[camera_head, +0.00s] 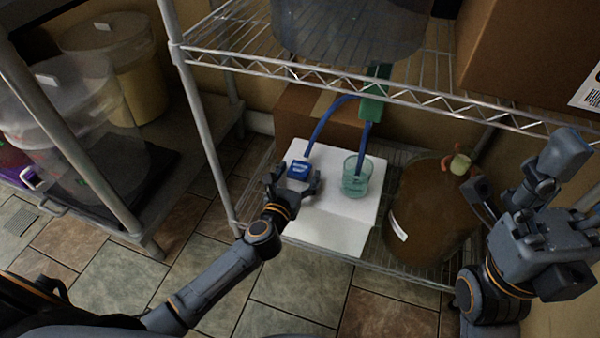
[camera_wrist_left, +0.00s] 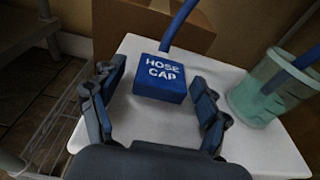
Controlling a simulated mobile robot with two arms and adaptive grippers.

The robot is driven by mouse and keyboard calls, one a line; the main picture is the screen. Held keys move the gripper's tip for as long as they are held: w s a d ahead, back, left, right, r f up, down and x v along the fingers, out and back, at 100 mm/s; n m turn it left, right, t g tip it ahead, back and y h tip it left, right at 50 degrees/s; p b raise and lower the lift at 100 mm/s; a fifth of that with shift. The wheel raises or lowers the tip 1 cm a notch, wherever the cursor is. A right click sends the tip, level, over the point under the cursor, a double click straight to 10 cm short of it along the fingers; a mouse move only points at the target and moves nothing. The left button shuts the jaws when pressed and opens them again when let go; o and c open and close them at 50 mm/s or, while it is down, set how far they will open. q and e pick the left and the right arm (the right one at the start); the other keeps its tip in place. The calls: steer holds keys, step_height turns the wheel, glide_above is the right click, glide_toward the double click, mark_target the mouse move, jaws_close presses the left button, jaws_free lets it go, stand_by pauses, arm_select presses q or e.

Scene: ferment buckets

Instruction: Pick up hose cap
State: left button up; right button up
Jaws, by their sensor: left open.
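The blue hose cap (camera_head: 299,169), a small block on the end of a blue hose, is over the white board on the lower shelf. In the left wrist view the hose cap (camera_wrist_left: 160,78) shows white lettering and lies ahead between the fingers. My left gripper (camera_head: 294,182) is open, its fingers to either side and just short of the cap; contact cannot be told. The gripper also shows in the left wrist view (camera_wrist_left: 157,105). My right gripper (camera_head: 515,185) is at the right, in front of the shelf; its jaw state is unclear.
A green cup (camera_head: 356,178) with a blue hose in it stands right of the cap on the white board (camera_head: 330,233). A brown-filled container (camera_head: 430,215) lies further right. The wire shelf edge (camera_head: 350,82) runs above. A cardboard box (camera_head: 315,118) is behind.

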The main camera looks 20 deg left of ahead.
arm_select(q)
steer(key=shift+w+f, duration=0.25)
steer(key=shift+w, duration=0.8)
steer(key=c, duration=1.3)
steer(key=shift+o, duration=0.2)
steer(key=shift+r, duration=0.2)
